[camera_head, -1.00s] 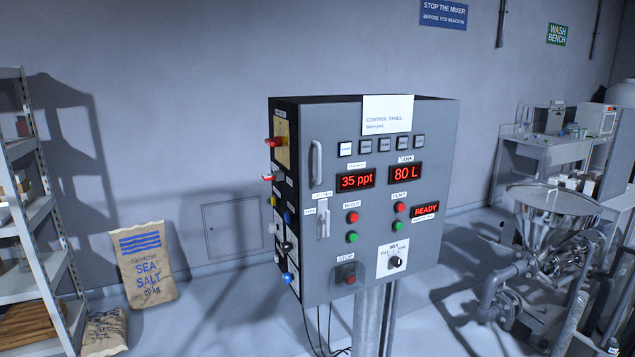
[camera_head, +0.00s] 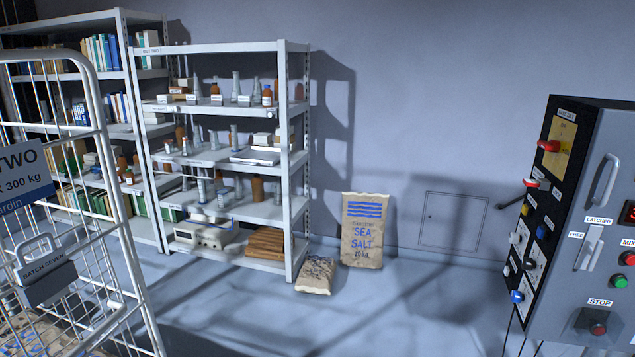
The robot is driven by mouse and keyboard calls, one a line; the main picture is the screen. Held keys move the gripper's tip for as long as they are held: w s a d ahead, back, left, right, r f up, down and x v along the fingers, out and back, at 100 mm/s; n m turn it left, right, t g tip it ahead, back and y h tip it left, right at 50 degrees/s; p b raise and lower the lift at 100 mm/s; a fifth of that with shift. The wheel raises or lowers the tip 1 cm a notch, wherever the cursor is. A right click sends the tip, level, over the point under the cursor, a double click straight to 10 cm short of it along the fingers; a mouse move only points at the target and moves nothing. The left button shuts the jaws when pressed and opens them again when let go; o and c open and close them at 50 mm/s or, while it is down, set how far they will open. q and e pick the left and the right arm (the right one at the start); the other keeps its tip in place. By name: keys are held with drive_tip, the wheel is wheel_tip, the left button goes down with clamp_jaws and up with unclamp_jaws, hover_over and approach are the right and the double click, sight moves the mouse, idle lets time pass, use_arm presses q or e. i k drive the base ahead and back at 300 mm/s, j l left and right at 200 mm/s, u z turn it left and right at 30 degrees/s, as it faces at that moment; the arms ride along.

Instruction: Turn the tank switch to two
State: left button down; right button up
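The control panel (camera_head: 585,215) stands at the right edge, its front partly cut off. Its black left side (camera_head: 540,200) shows at a slant and carries several switches. Among them are a red handle (camera_head: 548,146) on a yellow plate, a red-tipped lever (camera_head: 530,183), a blue button (camera_head: 541,231), a black knob (camera_head: 530,264) on a white plate and a blue-ended knob (camera_head: 517,296). The side labels are too small to read, so I cannot tell which is the tank switch or where it points. Neither gripper is in view.
A white wire cage trolley (camera_head: 105,190) with signs stands close at the left. Shelving (camera_head: 290,150) with lab ware stands behind it. A sea salt sack (camera_head: 362,230) leans at the wall beside a smaller sack (camera_head: 317,275). The floor (camera_head: 420,310) before the panel is clear.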

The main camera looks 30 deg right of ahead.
sight(516, 296)
drive_tip(key=l, duration=0.45)
drive_tip(key=k+l+u, duration=0.15)
drive_tip(key=l, duration=0.25)
drive_tip(key=k+l, duration=0.1)
drive_tip(key=l, duration=0.35)
drive_tip(key=k+l+u, duration=0.15)
drive_tip(key=l, duration=0.7)
drive_tip(key=k+l+u, duration=0.15)
drive_tip(key=l, duration=0.25)
drive_tip(key=k+l, duration=0.15)
drive_tip(key=l, duration=0.3)
